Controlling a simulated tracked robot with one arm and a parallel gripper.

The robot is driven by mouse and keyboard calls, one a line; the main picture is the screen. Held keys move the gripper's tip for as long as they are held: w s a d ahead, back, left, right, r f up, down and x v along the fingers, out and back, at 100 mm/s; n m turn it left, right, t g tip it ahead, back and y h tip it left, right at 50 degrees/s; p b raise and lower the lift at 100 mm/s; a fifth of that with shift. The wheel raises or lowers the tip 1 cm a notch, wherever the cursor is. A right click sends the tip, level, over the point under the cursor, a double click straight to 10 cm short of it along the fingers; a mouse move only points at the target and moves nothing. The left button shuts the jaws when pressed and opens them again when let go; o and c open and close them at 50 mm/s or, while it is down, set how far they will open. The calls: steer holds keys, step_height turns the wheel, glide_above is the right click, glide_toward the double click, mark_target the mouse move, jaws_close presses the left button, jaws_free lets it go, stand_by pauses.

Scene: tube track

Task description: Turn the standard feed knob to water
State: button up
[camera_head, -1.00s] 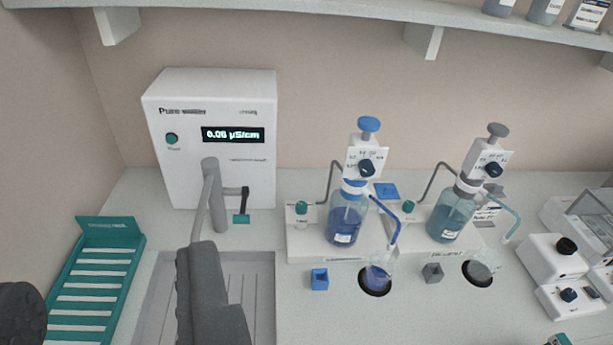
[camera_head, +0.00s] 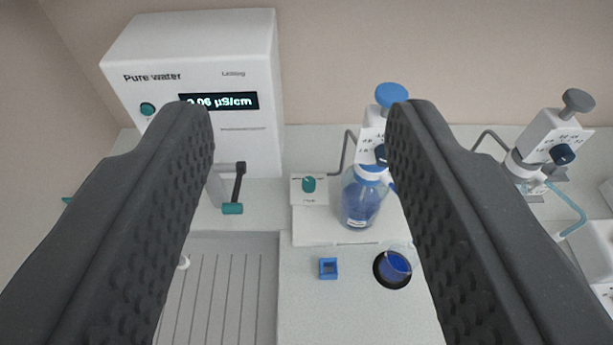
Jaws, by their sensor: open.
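A small teal knob (camera_head: 309,184) sits on a white plate left of the blue-liquid bottle (camera_head: 362,200). It appears to be the standard feed knob, but the lettering under it is too small to read. The bottle carries a white dispenser with a blue plunger top (camera_head: 391,95) and a dark blue dial, partly hidden by my right finger. My gripper (camera_head: 303,112) is open and empty. Its two dark fingers reach up the picture on either side of the knob, which shows in the gap between them. The fingers look nearer the camera than the knob.
A white pure water unit (camera_head: 200,60) with a lit display and a tap stands behind on the left. A ribbed sink (camera_head: 225,290), a blue block (camera_head: 328,268) and a blue-liquid beaker (camera_head: 395,267) lie in front. A second dispenser (camera_head: 545,140) stands right.

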steer(key=m+g+h+p, duration=0.1)
steer(key=m+g+p, duration=0.2)
steer(key=g+p, duration=1.3)
glide_above(309, 181)
steer(key=s+a+p, duration=0.2)
steer(key=s+p, duration=0.3)
step_height(309, 181, down, 29)
steer(key=t, duration=0.5)
steer(key=p+x, duration=0.1)
steer(key=x, duration=0.3)
steer(key=p+x, duration=0.1)
steer(key=x, duration=0.3)
steer(key=p+x, duration=0.1)
steer(key=x, duration=0.4)
steer(key=shift+s+d, duration=0.15)
steer(key=shift+d, duration=0.25)
